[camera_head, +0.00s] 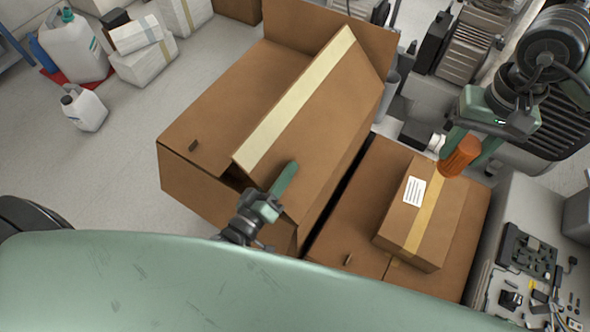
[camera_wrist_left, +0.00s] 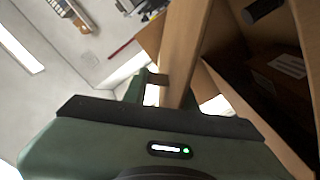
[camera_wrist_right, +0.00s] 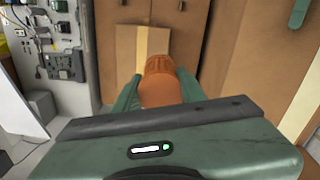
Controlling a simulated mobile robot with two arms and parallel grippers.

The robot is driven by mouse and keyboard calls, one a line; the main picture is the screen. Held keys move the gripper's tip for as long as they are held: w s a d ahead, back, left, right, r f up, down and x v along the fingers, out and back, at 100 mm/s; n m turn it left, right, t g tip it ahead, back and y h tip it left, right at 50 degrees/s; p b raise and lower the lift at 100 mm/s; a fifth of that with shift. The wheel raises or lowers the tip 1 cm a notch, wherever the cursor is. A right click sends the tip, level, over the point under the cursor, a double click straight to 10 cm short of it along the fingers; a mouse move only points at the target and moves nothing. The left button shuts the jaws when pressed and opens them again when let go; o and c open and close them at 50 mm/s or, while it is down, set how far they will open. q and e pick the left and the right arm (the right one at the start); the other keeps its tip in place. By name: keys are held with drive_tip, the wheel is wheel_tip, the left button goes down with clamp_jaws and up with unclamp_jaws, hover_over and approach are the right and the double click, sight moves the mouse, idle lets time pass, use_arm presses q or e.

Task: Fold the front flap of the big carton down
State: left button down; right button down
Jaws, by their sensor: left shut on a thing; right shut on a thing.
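The big carton (camera_head: 222,205) stands on the floor in the middle of the head view. A wide cardboard flap with a pale tape strip (camera_head: 318,115) slants across its top. Another flap (camera_head: 340,38) stands up at the far side. My left gripper (camera_head: 284,180) is at the near end of the carton. In the left wrist view its fingers are shut around a cardboard panel edge (camera_wrist_left: 184,50) of the carton; I cannot tell for sure which flap it is. My right gripper (camera_head: 466,150) is shut on an orange cylinder (camera_wrist_right: 160,82), held above the right side.
A second carton (camera_head: 345,215) stands close on the right, with a smaller taped box (camera_head: 418,215) on top. White jugs (camera_head: 85,108) and a wrapped box (camera_head: 145,62) stand at the far left. Machines (camera_head: 470,50) crowd the far right.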

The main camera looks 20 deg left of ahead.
use_arm(q)
drive_tip(key=a+f+n, duration=0.2)
drive_tip(key=shift+w+a+f+n+b, duration=0.1)
drive_tip(key=shift+w+f+n+b, duration=0.05)
drive_tip(key=shift+w+n+b, duration=0.2)
use_arm(e)
drive_tip(key=shift+f, duration=0.4)
use_arm(q)
drive_tip(key=shift+w+a+f+n+b, duration=0.1)
drive_tip(key=shift+a+f+n+b, duration=0.2)
drive_tip(key=shift+f+n, duration=0.2)
drive_tip(key=shift+a+f+n+b, duration=0.25)
drive_tip(key=shift+f+n+b, duration=0.05)
drive_tip(key=shift+f+n, duration=0.15)
use_arm(e)
drive_tip(key=shift+f, duration=0.55)
use_arm(q)
drive_tip(key=shift+w+a+f+n+b, duration=0.1)
drive_tip(key=shift+a+f+n+b, duration=0.15)
drive_tip(key=shift+n, duration=0.5)
drive_tip(key=shift+a+f+n+b, duration=0.15)
drive_tip(key=shift+f+n, duration=0.2)
drive_tip(key=shift+n, duration=0.4)
use_arm(e)
drive_tip(key=shift+f, duration=0.45)
use_arm(q)
drive_tip(key=shift+d, duration=0.1)
drive_tip(key=c, duration=1.2)
unclamp_jaws()
drive_tip(key=shift+d, duration=0.1)
